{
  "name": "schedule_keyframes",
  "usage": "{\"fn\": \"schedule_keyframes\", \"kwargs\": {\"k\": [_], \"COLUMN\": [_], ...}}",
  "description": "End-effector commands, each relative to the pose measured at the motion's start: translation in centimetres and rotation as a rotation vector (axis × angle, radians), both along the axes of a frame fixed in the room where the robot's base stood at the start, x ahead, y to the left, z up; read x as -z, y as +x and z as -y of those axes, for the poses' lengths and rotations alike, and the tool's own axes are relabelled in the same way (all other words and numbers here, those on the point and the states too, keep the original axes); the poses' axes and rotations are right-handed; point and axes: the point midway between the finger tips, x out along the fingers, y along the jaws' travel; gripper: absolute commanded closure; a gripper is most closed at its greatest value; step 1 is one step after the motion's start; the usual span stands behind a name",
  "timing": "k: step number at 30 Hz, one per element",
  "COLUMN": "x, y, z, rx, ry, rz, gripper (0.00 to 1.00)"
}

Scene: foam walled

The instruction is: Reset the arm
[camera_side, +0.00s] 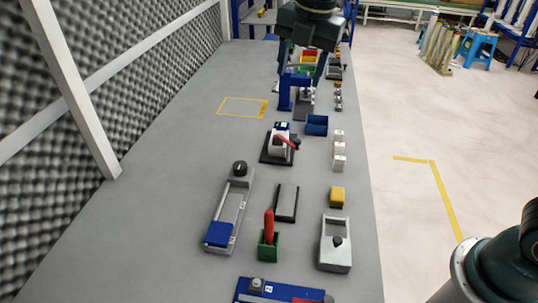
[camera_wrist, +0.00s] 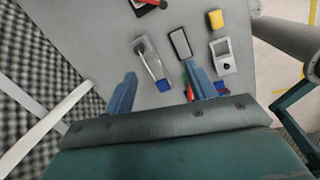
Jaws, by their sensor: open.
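My gripper (camera_side: 302,72) hangs at the top of the side view, above the far part of the grey bench (camera_side: 170,170). Its two fingers are apart, with nothing seen between them. In the wrist view my gripper (camera_wrist: 160,70) shows two blue fingers spread wide, pointing over the bench. A blue stand (camera_side: 285,92) shows just below the fingers in the side view; I cannot tell how far apart they are in depth.
The bench carries a device with a red handle (camera_side: 285,143), a grey slide fixture (camera_side: 230,205), a green holder with a red-handled tool (camera_side: 268,245), a yellow block (camera_side: 337,197) and a grey box (camera_side: 335,250). Foam wall (camera_side: 60,200) lines the left. The bench's left strip is clear.

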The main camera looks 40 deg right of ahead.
Motion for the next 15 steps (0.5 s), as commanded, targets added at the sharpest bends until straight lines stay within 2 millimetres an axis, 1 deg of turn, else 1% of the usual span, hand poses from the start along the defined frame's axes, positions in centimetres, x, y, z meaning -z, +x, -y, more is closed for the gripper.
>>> {"fn": "schedule_keyframes", "kwargs": {"k": [1, 6, 12, 15], "x": [-0.8, -2.4, -3.5, -3.7], "y": [-1.0, -4.4, -8.6, -10.8], "z": [0.8, 2.9, 5.2, 6.2], "rx": [0.071, 0.328, 0.627, 0.777], "ry": [0.013, 0.067, 0.140, 0.180], "rz": [0.012, 0.041, 0.074, 0.088], "gripper": [0.44, 0.44, 0.44, 0.44]}}
